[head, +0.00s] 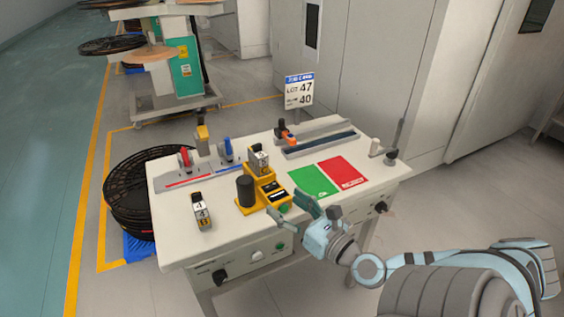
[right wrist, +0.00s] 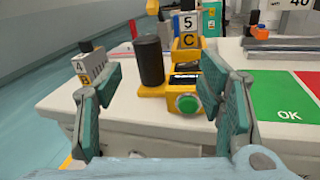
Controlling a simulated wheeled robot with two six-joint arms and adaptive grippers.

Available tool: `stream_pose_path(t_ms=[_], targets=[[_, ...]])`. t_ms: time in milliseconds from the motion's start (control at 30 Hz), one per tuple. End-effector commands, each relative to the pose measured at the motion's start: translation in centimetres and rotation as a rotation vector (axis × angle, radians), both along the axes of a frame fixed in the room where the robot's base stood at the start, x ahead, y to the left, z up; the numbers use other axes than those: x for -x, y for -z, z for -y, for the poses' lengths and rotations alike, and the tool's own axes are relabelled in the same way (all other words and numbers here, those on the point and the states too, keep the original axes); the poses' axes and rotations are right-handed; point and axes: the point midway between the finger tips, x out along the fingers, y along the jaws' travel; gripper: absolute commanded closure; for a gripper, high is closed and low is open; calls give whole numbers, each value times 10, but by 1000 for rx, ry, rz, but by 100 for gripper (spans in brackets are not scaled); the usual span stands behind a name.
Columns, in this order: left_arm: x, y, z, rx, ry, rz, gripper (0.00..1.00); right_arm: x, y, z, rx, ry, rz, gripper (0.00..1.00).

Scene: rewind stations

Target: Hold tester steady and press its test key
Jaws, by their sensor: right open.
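The yellow tester (head: 250,207) stands on the white table near its front edge, with a black cylinder (head: 245,190) on its left part. Its round green key (right wrist: 187,103) faces me in the right wrist view. A block marked 5 and C (right wrist: 188,33) sits on the tester's raised back part. My right gripper (head: 312,203) is open and empty, at the table's front edge just right of the tester. In the right wrist view its fingers (right wrist: 160,88) spread wide, with the tester beyond and between them. My left gripper is not in view.
A block marked 4 (head: 200,211) stands left of the tester. A green mat (head: 313,181) and a red mat (head: 343,172) lie to the right. Rails with red and blue clamps (head: 227,148) are at the back left. A sign (head: 299,90) stands behind.

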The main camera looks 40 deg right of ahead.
Motion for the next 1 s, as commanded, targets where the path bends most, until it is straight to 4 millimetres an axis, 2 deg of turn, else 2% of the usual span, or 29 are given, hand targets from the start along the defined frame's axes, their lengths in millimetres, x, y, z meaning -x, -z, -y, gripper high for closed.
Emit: stream_pose_path(t_ms=[33, 100, 167, 333, 467, 500, 600, 700, 800, 1000], targets=[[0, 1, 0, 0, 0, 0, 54, -4, 1, -7, 87, -51, -7, 38], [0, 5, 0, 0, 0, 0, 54, -10, 2, -11, 144, -80, -8, 38], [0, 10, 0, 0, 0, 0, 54, -19, 2, -11, 146, -80, -6, 38], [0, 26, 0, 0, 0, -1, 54, -61, 1, -11, 132, -76, 3, 38], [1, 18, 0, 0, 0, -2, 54, -93, -5, -13, 122, -77, 5, 38], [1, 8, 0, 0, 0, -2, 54, -101, -6, -10, 123, -70, -6, 38], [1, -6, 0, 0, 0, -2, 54, -123, -9, -14, 119, -77, 3, 38], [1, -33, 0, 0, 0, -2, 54, -135, -11, -10, 129, -73, -7, 38], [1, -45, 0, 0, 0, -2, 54, -143, -8, -12, 130, -76, -6, 38], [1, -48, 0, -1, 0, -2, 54, -148, -2, -14, 133, -78, -5, 38]])
